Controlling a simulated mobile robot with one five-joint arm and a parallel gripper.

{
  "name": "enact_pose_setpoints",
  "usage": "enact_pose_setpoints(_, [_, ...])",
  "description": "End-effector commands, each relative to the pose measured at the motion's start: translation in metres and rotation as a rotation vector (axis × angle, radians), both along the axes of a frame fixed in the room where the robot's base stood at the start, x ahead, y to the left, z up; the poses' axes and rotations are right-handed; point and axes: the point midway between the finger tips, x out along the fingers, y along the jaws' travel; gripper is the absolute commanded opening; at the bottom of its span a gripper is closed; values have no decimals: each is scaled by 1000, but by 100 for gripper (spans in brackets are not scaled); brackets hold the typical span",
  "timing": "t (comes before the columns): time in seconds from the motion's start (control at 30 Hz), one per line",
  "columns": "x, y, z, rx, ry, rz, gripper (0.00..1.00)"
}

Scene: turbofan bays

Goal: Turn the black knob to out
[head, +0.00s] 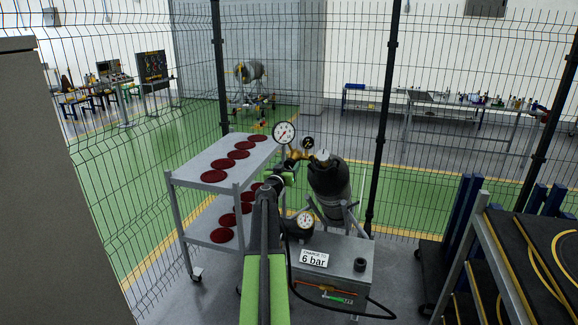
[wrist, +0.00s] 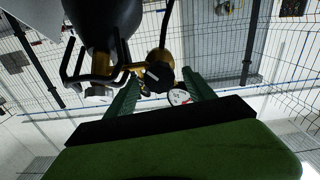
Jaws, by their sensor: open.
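In the wrist view a black knob (wrist: 157,77) on a brass fitting (wrist: 160,60) shows between the two green fingers of my gripper (wrist: 158,84). The fingers are apart, with visible space on both sides of the knob; I cannot tell how deep it sits between them. No marking for "out" is legible. In the head view my gripper (head: 286,178) is at the brass regulator (head: 298,155), left of the dark gas cylinder (head: 330,180), and the knob there is hidden or too small to tell. A second black knob-like part (head: 360,265) stands on the grey box.
The grey box (head: 340,255) bears a "CHARGE TO 6 bar" label and a black hose. Gauges (head: 284,133) surround the regulator. A cart (head: 215,165) with dark red discs stands left, a rack (head: 490,265) right. A wire fence (head: 350,100) runs close behind.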

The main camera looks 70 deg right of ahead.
Motion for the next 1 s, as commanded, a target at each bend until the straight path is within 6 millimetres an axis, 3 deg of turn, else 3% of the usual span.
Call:
enact_pose_setpoints(0.1, [1, -12, 0, 0, 0, 0, 63])
enact_pose_setpoints(0.4, [0, -14, 0, 0, 0, -1, 63])
enact_pose_setpoints(0.87, [-1, -14, 0, 0, 0, -2, 4])
enact_pose_setpoints(1.0, [-1, -14, 0, 0, 2, -2, 0])
